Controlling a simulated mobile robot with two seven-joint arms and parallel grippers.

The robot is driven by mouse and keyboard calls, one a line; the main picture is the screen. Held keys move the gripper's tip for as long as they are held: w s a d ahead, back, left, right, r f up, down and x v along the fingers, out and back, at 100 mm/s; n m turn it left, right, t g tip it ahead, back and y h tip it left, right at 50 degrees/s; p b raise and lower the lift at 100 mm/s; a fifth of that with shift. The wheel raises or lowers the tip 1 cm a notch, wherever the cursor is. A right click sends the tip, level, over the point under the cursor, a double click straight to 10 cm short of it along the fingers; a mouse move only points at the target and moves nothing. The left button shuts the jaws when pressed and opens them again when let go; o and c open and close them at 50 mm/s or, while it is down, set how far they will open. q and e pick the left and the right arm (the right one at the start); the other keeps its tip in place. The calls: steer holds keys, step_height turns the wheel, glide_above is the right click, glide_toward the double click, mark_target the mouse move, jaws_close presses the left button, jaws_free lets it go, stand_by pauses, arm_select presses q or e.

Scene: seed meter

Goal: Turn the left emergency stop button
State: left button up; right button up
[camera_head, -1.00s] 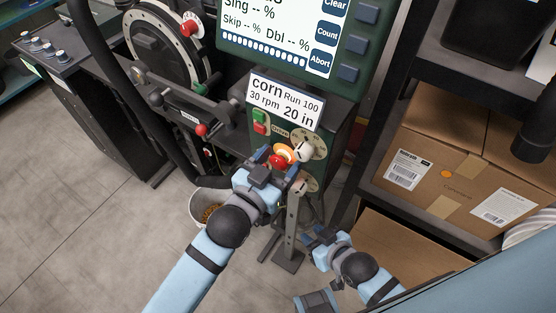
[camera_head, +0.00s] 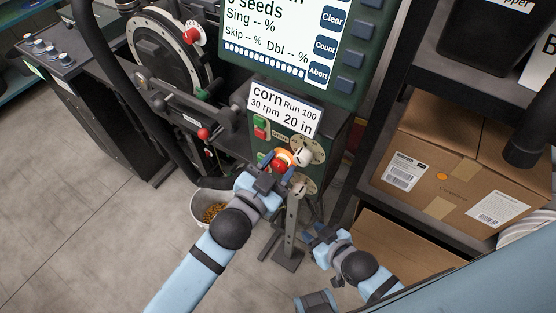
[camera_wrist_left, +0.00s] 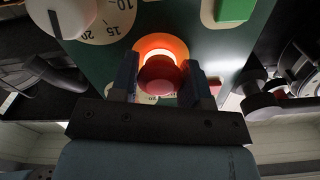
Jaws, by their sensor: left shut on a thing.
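The red emergency stop button (camera_head: 279,163) sits on the lower part of the green control panel (camera_head: 287,143), with a glowing orange ring around it. In the left wrist view the red button (camera_wrist_left: 159,76) is between the two blue fingers, in front of the lit ring (camera_wrist_left: 162,46). My left gripper (camera_head: 276,168) is shut on the button, one finger at each side. My right gripper (camera_head: 322,236) is low at the right of the metal post, away from the panel; its finger opening is too small to tell.
Dials (camera_head: 305,150) stand right of the button, and green and red push buttons (camera_head: 260,127) above left. A metal post (camera_head: 290,230) rises below the panel. A white bucket of seeds (camera_head: 202,220) stands on the floor. Cardboard boxes (camera_head: 440,165) fill the shelf at right.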

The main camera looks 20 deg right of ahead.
arm_select(q)
steer(key=shift+r+m+p, duration=0.15)
steer(key=shift+m+p, duration=0.2)
steer(key=shift+m, duration=0.35)
steer(key=shift+m+p, duration=0.4)
steer(key=shift+m, duration=0.3)
steer(key=o, duration=0.9)
steer(key=shift+s+a+f, duration=0.2)
steer(key=shift+s+a, duration=0.1)
steer(key=shift+a, duration=0.05)
steer(key=shift+b+v, duration=0.6)
steer(key=shift+v, duration=5.8)
